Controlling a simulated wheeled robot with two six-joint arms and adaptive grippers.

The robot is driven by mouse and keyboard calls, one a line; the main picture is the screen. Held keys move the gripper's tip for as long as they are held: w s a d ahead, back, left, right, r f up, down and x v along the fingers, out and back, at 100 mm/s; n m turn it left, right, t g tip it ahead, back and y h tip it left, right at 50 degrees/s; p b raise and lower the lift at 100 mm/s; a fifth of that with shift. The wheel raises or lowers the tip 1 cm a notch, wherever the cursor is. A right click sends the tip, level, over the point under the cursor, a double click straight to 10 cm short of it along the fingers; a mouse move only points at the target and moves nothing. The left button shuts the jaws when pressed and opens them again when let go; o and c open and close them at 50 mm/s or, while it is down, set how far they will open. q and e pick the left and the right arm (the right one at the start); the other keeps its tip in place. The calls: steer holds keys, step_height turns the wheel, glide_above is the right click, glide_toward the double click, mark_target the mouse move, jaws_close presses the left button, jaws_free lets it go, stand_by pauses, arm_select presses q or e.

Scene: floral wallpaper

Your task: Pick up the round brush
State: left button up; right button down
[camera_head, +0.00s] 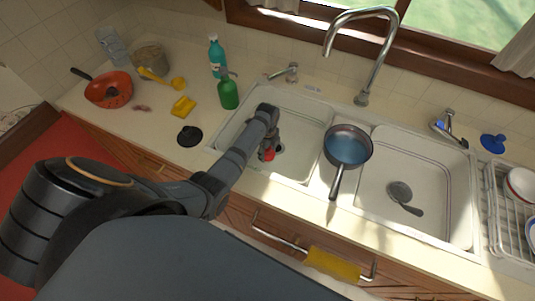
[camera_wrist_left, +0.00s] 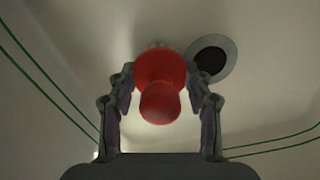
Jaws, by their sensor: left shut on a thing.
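A red, round-knobbed thing (camera_wrist_left: 160,88), apparently the round brush, sits between the fingers of my left gripper (camera_wrist_left: 160,75). The gripper is shut on it. In the head view my left gripper (camera_head: 273,138) reaches down into the left sink basin (camera_head: 303,150), and a bit of the red thing (camera_head: 268,154) shows below it. Its lower end is mostly hidden, so I cannot tell whether it touches the basin floor. The drain (camera_wrist_left: 213,58) shows just beyond it. My right gripper is not in view.
A pan (camera_head: 347,147) rests on the divider between the basins. A dark ladle-like utensil (camera_head: 403,196) lies in the right basin. The tall faucet (camera_head: 368,50) rises behind. Green bottles (camera_head: 228,93), a red colander (camera_head: 108,90) and a black disc (camera_head: 189,136) stand on the left counter.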

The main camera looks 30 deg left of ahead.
arm_select(q)
step_height(320, 180, up, 10)
stand_by(0.3)
